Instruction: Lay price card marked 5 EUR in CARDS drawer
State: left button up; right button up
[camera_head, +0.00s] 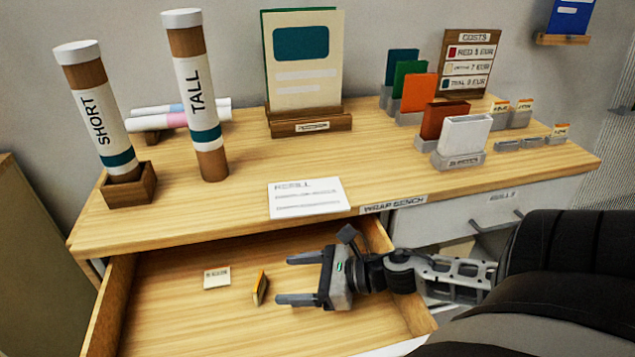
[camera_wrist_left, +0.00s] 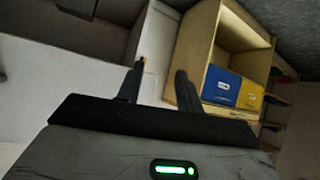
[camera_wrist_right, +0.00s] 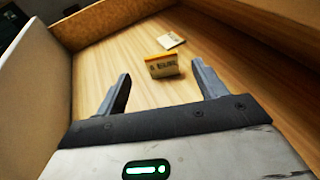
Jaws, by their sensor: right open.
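A small price card with an orange top edge (camera_head: 260,288) stands in the open wooden drawer (camera_head: 150,325). In the right wrist view the card (camera_wrist_right: 162,66) shows text ending in EUR; its number is hard to read. My right gripper (camera_head: 285,279) is open over the drawer, fingers pointing left toward the card. The card is just beyond the fingertips, apart from both, and nothing is between the fingers (camera_wrist_right: 162,90). My left gripper (camera_wrist_left: 155,80) is open and empty, facing a shelf; it is out of the head view.
A flat pale card (camera_head: 217,277) lies farther left in the drawer. Above is the bench top (camera_head: 240,190) with SHORT (camera_head: 98,110) and TALL (camera_head: 194,95) tubes, a REFILL sheet (camera_head: 308,197) and card holders (camera_head: 460,145). The drawer's left part is clear.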

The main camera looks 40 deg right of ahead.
jog(key=shift+v, duration=2.35)
